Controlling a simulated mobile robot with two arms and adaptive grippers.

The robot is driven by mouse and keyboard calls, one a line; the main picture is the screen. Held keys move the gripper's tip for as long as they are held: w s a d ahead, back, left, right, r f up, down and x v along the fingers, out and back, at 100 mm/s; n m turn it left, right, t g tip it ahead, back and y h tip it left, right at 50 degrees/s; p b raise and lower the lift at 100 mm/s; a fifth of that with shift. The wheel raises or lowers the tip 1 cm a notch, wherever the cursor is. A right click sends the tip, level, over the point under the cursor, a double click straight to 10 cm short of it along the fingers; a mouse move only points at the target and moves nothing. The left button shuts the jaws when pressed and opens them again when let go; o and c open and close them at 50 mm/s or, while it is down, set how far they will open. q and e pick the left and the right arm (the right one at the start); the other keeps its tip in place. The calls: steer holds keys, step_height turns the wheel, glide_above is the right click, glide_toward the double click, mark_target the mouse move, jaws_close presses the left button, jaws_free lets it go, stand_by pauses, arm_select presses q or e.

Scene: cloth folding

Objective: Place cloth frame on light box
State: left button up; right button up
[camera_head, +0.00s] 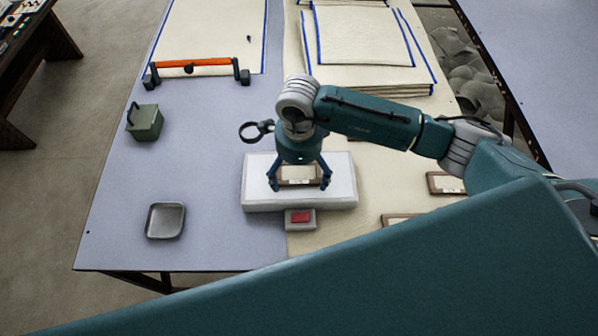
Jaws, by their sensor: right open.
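The light box (255,195) is a white slab near the table's front middle, with a small base and red button (299,217) at its front. A small cloth frame (298,182) with a brown rim shows over the light box's top and looks to lie on it. My right gripper (299,186) points down over the light box, its two fingers open, one at each side of the frame. The gripper's body hides the frame's far part, and I cannot tell whether the fingers touch it. My left gripper is not in view.
More cloth frames lie to the right (446,183) and front right (402,220). A metal tray (166,220), a green box (145,122) and an orange-handled bar (194,64) are on the left. Stacked blue-edged cloths (362,38) lie at the back. The table's left front is mostly clear.

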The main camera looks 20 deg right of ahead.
mark_target(299, 177)
steer(key=shift+r, duration=0.45)
step_height(299, 177, up, 12)
steer(key=b, duration=0.2)
steer(key=shift+f+b, duration=0.25)
steer(key=shift+b, duration=0.05)
steer(key=shift+f, duration=0.1)
